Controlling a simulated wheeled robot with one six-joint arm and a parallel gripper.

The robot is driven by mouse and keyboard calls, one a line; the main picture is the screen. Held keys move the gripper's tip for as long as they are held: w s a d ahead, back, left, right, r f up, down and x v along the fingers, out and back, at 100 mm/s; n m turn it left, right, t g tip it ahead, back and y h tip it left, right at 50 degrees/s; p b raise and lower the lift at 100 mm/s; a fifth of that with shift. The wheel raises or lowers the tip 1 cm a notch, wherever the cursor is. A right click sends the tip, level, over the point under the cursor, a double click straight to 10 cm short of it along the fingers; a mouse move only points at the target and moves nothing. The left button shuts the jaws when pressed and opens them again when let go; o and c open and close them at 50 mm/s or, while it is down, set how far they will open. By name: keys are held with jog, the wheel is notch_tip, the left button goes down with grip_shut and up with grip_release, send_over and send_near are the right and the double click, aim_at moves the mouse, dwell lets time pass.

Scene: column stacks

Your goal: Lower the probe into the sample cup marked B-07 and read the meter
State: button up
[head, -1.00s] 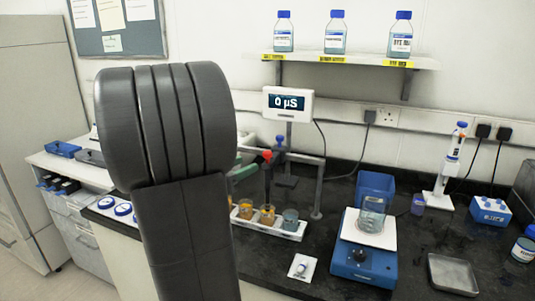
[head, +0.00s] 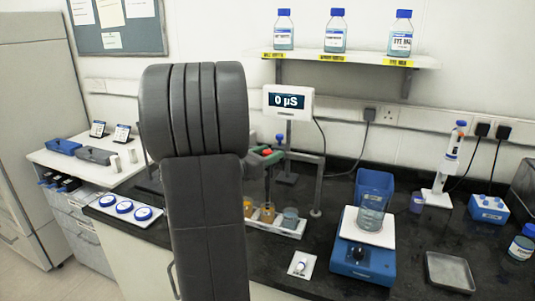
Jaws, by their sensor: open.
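The meter (head: 287,102) stands on a post at the back and reads 0 µS. The dark probe (head: 267,190) with a red top hangs upright at the grey frame, above the white rack (head: 290,233). The rack holds an amber cup (head: 248,210), a brown-orange cup (head: 267,214) and a grey-blue cup (head: 290,218). I cannot read B-07 on any cup. My gripper (head: 265,157), with green fingers, is partly hidden behind my arm. It is open, at the probe's red top; whether it touches is unclear.
A blue stirrer with a beaker (head: 370,219) stands right of the rack. A small white pad with a bottle (head: 301,264) lies in front. A metal tray (head: 449,271) lies farther right. White-and-blue lids (head: 124,207) lie at left. The grey frame (head: 319,185) stands close to the probe.

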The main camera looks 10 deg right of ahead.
grip_shut()
jog(key=shift+r+p, duration=0.6)
jog(key=shift+r, duration=1.1)
grip_release()
jog(key=b+v, duration=0.1)
jog(key=v, duration=1.2)
jog(key=shift+s+a+b, duration=0.2)
jog(key=shift+a+b, duration=0.15)
jog(key=shift+b, duration=0.05)
jog(key=shift+d, duration=0.1)
jog(key=p+x, duration=0.1)
jog(key=x, duration=1.2)
jog(key=shift+w+d+p, duration=0.2)
jog(key=shift+d+p, duration=0.1)
jog(key=shift+p, duration=0.1)
jog(key=shift+f, duration=0.1)
